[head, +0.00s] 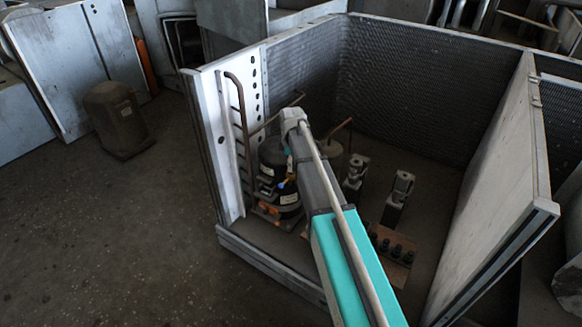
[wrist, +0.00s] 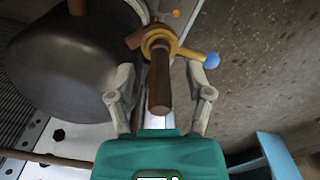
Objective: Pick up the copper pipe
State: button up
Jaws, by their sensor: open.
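In the wrist view my gripper (wrist: 160,82) is open, with one grey finger on each side of a short brown copper-coloured pipe (wrist: 159,88). The pipe runs up into a brass-coloured ring fitting (wrist: 160,40) with a blue-tipped side stub (wrist: 210,59). Gaps show between the pipe and both fingers; I cannot tell its depth relative to the fingertips. In the head view a bent copper pipe (head: 240,110) stands along the left panel, and another short copper pipe (head: 340,126) rises behind my arm. My gripper is not clearly visible there.
A metal housing with mesh walls (head: 420,80) surrounds the work area. A black compressor (head: 272,165) stands inside; a large dark rounded vessel (wrist: 70,60) fills the wrist view's upper left. A pale panel (head: 500,190) closes the right side. Open floor (head: 110,230) lies outside, left.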

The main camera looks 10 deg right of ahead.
jog(key=shift+c, duration=0.2)
grip_shut()
jog(key=shift+r, duration=0.2)
notch_tip(320, 180, up, 2)
jog(key=p, duration=0.2)
jog(key=shift+r+p, duration=0.1)
jog(key=shift+p, duration=0.2)
jog(key=s+r+p, duration=1)
jog(key=s, duration=0.4)
jog(key=shift+r, duration=0.2)
